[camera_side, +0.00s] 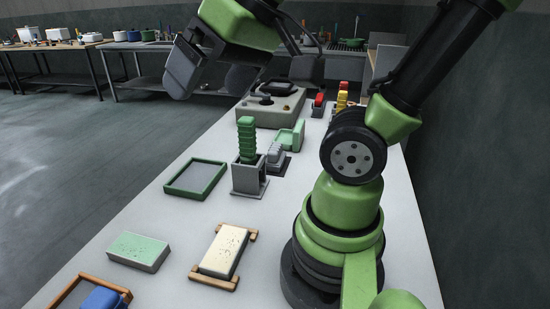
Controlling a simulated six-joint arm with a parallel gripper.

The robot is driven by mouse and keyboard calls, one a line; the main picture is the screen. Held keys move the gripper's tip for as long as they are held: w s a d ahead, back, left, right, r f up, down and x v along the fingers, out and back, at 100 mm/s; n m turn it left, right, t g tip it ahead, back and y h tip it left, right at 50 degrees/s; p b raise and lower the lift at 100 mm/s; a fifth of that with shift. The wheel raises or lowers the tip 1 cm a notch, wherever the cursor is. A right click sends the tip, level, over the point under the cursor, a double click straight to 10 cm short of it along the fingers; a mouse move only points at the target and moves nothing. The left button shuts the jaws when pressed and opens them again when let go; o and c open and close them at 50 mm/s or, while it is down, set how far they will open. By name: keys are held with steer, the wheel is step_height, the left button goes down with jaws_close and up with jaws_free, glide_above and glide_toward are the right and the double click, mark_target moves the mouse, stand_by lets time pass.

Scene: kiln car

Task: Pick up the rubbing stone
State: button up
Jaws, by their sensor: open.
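Two blocks at the near end of the bench could be the rubbing stone, and I cannot tell for sure which is. One is a pale green block with a grey lower layer (137,251), lying flat on the bare bench. The other is a cream, speckled block (224,251) lying in a wooden cradle (213,281). My gripper (212,82) is high at the top of the side view, well above and beyond both blocks. Its grey fingers are apart, and no object shows between them.
A green-rimmed grey tray (195,179) lies mid-bench, beside a grey holder (248,181) with a ribbed green piece (247,140) standing in it. A wooden-edged tray with a blue object (103,299) is cut off at lower left. A grey-green box (270,107) stands farther back.

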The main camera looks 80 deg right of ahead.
steer(key=w+d+f+n+g+h, duration=0.15)
steer(key=w+d+f, duration=0.35)
steer(key=d, duration=0.5)
steer(key=w+d+f+g+h, duration=0.1)
steer(key=w+d+f+g, duration=0.1)
steer(key=w+d, duration=0.65)
steer(key=n+g+y, duration=0.1)
steer(key=n+g, duration=0.1)
steer(key=g, duration=0.1)
glide_above(275, 147)
steer(key=f, duration=1.4)
steer(key=shift+a+f, duration=0.2)
steer(key=shift+f, duration=0.05)
step_height(275, 147, down, 4)
steer(key=shift+s+r, duration=0.1)
steer(key=shift+r, duration=0.1)
steer(key=shift+d+f, duration=0.1)
steer(key=shift+f, duration=2.9)
steer(key=c, duration=0.8)
step_height(275, 147, up, 10)
steer(key=shift+r, duration=0.1)
